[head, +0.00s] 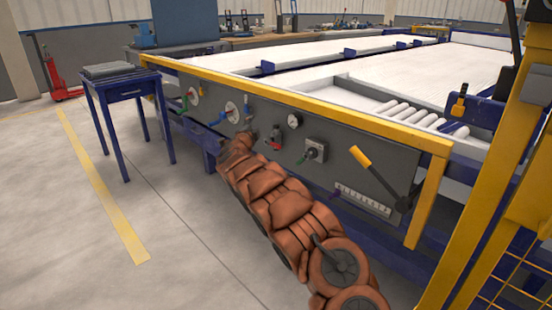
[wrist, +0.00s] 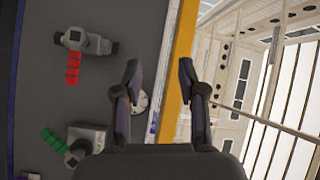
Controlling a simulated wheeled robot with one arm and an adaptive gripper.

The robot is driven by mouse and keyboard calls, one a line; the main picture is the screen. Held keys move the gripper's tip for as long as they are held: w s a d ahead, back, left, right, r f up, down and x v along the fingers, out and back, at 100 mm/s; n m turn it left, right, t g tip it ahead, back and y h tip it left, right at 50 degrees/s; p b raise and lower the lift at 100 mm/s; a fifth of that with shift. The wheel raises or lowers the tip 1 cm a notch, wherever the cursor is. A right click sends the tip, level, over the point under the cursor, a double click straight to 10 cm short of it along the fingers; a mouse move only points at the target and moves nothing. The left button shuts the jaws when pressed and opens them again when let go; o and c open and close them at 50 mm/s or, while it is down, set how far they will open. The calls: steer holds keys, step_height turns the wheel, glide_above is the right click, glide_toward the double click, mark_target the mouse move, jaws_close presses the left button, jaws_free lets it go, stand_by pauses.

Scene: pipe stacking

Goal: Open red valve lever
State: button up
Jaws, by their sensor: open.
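The red valve lever (head: 275,143) hangs from a small grey valve on the dark grey panel in the head view. In the wrist view the red lever (wrist: 73,68) lies left of my fingers, extending from its grey valve body (wrist: 75,38). My gripper (wrist: 161,82) is open and empty, its two fingers apart on either side of the yellow rail in the picture. It is apart from the red lever. In the head view my gripper (head: 247,138) is small, at the far end of my arm, left of the red lever; its fingers are hard to make out.
The panel (head: 338,180) also carries a green lever (head: 185,102), a blue lever (head: 218,118), a gauge (head: 294,121), a grey switch box (head: 315,150) and a yellow-handled lever (head: 360,156). A yellow rail (head: 300,103) runs along its top. A blue table (head: 125,88) stands left.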

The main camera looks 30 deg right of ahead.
mark_target(275, 146)
steer(key=s+d+f+m+g+h+b, duration=0.1)
steer(key=d+f+m+g+b, duration=0.15)
steer(key=f, duration=0.35)
steer(key=s+d+f+m+g+h+b, duration=0.1)
steer(key=s+d+f+m+h, duration=0.2)
steer(key=f, duration=0.4)
steer(key=shift+m+y, duration=0.45)
steer(key=shift+y, duration=0.15)
steer(key=shift+w+a+b+x, duration=0.2)
steer(key=shift+b+x, duration=0.1)
steer(key=shift+x, duration=0.95)
steer(key=shift+w+a+b+x, duration=0.1)
steer(key=shift+w+b+x, duration=0.15)
steer(key=shift+x, duration=1.05)
steer(key=shift+w+a+b+x, duration=0.15)
steer(key=shift+b+x, duration=0.15)
steer(key=shift+x, duration=0.95)
steer(key=shift+w+d+r, duration=0.15)
steer(key=shift+d, duration=0.25)
steer(key=shift+c, duration=0.4)
jaws_close()
